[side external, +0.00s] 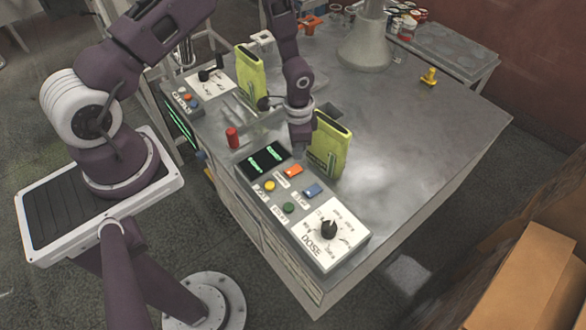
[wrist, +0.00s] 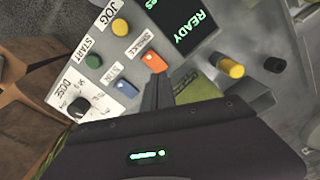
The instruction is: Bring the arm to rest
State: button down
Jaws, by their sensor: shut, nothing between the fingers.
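My gripper (side external: 300,138) hangs over the steel table, just behind the control panel (side external: 262,195) and between two yellow-green plates. In the wrist view my gripper (wrist: 157,82) shows its dark fingers together, with nothing held. The fingertips point toward the orange button (wrist: 154,62) on the panel. I cannot tell whether they touch anything. The panel has a display reading READY (wrist: 190,25), a blue button (wrist: 125,88), a green button (wrist: 93,61), a yellow button (wrist: 120,27) and a black DOSE dial (wrist: 80,106).
Yellow-green plates stand upright left (side external: 249,72) and right (side external: 327,145) of my gripper. A red knob (side external: 232,138) stands near the panel. A grey cone (side external: 364,45) rises at the back. The right part of the steel table (side external: 420,130) is mostly clear. Cardboard boxes (side external: 535,270) stand at lower right.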

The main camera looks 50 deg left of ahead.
jog(key=shift+r, duration=1.05)
